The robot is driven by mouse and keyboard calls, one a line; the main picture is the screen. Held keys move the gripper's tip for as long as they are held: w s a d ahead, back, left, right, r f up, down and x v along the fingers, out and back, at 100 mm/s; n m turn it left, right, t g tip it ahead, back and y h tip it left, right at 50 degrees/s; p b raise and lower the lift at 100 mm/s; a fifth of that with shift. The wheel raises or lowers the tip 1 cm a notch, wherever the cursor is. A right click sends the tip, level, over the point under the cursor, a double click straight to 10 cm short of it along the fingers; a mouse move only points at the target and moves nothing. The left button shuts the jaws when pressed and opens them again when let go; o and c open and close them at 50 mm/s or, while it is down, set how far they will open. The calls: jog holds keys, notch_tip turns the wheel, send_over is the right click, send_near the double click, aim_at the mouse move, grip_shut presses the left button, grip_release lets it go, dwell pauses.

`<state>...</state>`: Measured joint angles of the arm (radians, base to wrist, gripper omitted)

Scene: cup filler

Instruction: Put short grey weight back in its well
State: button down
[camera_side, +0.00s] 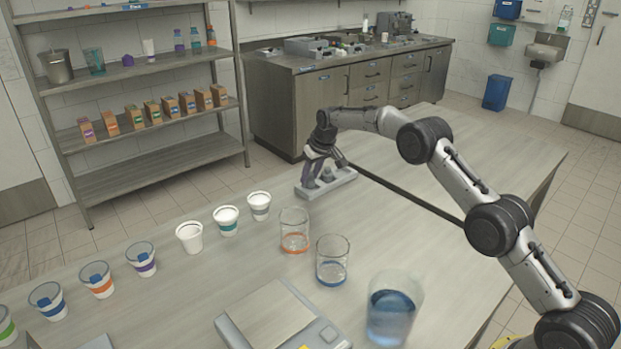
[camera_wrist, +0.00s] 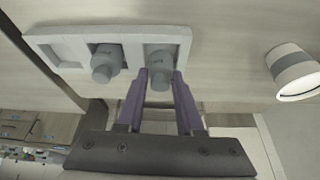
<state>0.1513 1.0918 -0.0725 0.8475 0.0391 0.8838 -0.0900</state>
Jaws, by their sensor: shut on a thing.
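A pale grey weight block (camera_wrist: 40,47) with square wells lies on the table; it also shows in the side view (camera_side: 345,181). My gripper (camera_wrist: 160,80) is over the block, its two purple fingers on either side of a grey weight (camera_wrist: 159,59) and shut on it. This weight is at the right-hand well in the wrist view; I cannot tell whether it is fully seated. Another grey weight (camera_wrist: 106,60) stands at the middle well. The left well (camera_wrist: 66,50) looks empty. In the side view my gripper (camera_side: 324,168) partly hides the weights.
A white cup (camera_side: 259,205) stands left of the block, in a row of banded cups. Glass beakers (camera_side: 294,230) (camera_side: 332,261), a large container of blue liquid (camera_side: 392,310) and a scale (camera_side: 270,315) are nearer the camera. The table right of the block is mostly clear.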

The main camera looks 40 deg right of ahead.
aim_at(313, 180)
jog(key=shift+f, duration=0.55)
jog(key=shift+f, duration=0.3)
jog(key=shift+s+f, duration=0.1)
jog(key=shift+f, duration=0.35)
jog(key=c, duration=0.5)
grip_release()
jog(key=shift+f, duration=0.2)
jog(key=shift+c, duration=0.2)
jog(key=shift+s, duration=0.1)
jog(key=shift+d, duration=0.1)
jog(key=shift+r, duration=0.3)
jog(key=v, duration=1.3)
jog(key=shift+w+r, duration=0.25)
jog(key=shift+w, duration=0.15)
